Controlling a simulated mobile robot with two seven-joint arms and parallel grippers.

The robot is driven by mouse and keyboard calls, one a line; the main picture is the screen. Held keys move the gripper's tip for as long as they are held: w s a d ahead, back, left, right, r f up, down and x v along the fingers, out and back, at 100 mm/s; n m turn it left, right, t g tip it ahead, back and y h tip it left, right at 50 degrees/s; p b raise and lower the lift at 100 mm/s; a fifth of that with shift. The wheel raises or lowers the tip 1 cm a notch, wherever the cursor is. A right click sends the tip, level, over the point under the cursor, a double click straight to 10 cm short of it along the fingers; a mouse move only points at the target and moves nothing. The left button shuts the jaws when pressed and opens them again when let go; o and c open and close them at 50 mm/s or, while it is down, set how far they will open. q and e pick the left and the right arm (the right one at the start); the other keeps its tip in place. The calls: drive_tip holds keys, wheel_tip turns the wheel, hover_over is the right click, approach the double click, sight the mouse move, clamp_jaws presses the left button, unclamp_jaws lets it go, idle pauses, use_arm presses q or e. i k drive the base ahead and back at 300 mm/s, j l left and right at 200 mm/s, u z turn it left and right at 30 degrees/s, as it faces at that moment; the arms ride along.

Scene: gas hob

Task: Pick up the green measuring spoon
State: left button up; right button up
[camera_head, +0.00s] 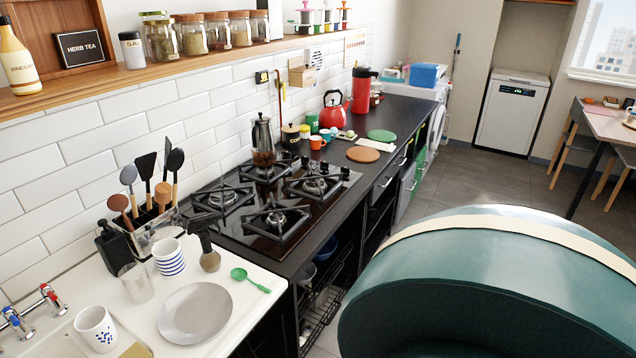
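The green measuring spoon (249,279) lies on the white counter (240,318) near its right edge. Its round bowl points to the back left and its handle points to the front right. A grey plate (195,313) is just to its left and the black gas hob (277,207) is behind it. Nothing covers the spoon. Neither my left nor my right gripper shows in the head view.
A spotted mug (96,329) is at the front left. A large green rounded object (490,285) fills the lower right.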

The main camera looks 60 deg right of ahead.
sight(237, 273)
drive_tip(key=z, duration=1.3)
drive_tip(key=u, duration=2.2)
drive_tip(key=z, duration=2.2)
drive_tip(key=i+l, duration=0.1)
drive_tip(key=l, duration=0.2)
drive_tip(key=i+l, duration=0.1)
drive_tip(key=l, duration=0.25)
drive_tip(key=i+l+u, duration=0.1)
drive_tip(key=l, duration=0.2)
drive_tip(key=i+l, duration=0.15)
drive_tip(key=l, duration=0.15)
